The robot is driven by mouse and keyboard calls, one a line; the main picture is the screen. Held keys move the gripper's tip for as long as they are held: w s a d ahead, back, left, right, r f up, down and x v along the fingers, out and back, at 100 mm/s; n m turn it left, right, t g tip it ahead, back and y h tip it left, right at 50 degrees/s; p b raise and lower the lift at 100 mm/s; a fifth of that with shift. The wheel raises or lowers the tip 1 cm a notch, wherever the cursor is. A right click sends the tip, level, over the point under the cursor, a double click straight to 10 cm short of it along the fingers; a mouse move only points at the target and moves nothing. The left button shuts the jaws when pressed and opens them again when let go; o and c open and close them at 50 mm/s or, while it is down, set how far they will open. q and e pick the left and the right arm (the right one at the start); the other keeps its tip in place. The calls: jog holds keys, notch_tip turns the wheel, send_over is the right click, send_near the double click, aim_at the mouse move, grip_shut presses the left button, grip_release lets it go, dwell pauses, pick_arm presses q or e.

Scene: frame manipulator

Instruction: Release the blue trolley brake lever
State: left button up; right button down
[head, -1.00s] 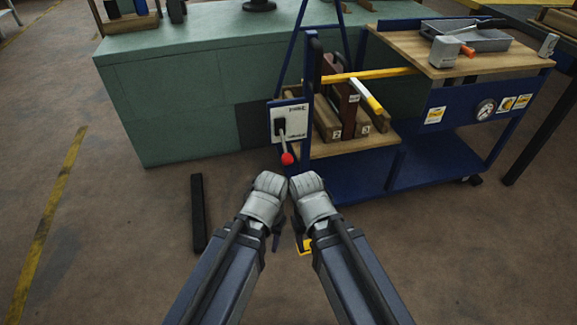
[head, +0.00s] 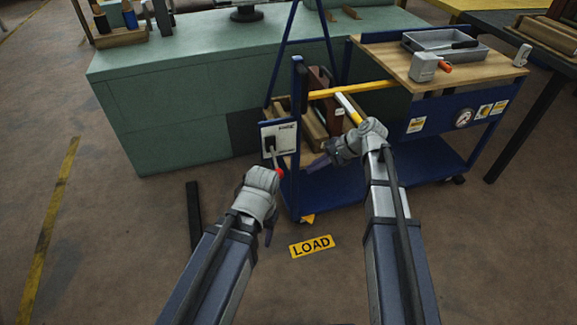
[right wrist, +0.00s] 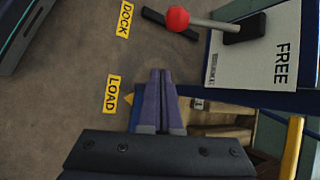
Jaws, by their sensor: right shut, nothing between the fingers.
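The blue trolley (head: 335,195) stands right of centre in the head view. A white panel (head: 286,132) on its left post carries the brake lever, which slants down to a red knob (head: 280,172). In the right wrist view the lever runs from a black base to the red knob (right wrist: 178,18); the panel (right wrist: 228,68) reads FREE. My right gripper (head: 320,164) is right of the post, apart from the knob; its purple fingers (right wrist: 161,72) are shut and empty. My left gripper (head: 269,236) is just left of and below the knob, its fingers mostly hidden behind its own wrist.
A yellow bar (head: 350,90) crosses the trolley above wooden blocks. A green bench (head: 180,125) stands behind at left. A yellow LOAD label (head: 312,246) and a black bar (head: 194,215) lie on the floor.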

aim_at(276, 163)
jog(key=shift+w+d+r+m, duration=0.4)
jog(key=shift+w+r+m, duration=0.1)
jog(key=shift+w, duration=0.05)
jog(key=shift+f, duration=0.1)
jog(key=b+x, duration=0.8)
jog(key=x, duration=0.2)
jog(key=shift+s+a+r+p, duration=0.3)
jog(key=shift+a+r+p, duration=0.05)
jog(key=shift+r+p, duration=0.25)
jog(key=shift+s+a+r+p, duration=0.35)
jog(key=shift+r+p, duration=0.15)
jog(key=shift+p, duration=0.15)
jog(key=shift+s+a+r+p, duration=0.3)
jog(key=shift+a+r+p, duration=0.1)
jog(key=shift+r+p, duration=0.2)
jog(key=shift+r, duration=0.1)
jog(key=shift+s+r+p, duration=0.1)
jog(key=shift+r+p, duration=0.1)
jog(key=shift+p, duration=0.3)
jog(key=shift+s+r+g+p, duration=0.1)
jog(key=shift+r+g+p, duration=0.05)
jog(key=shift+g+p, duration=0.25)
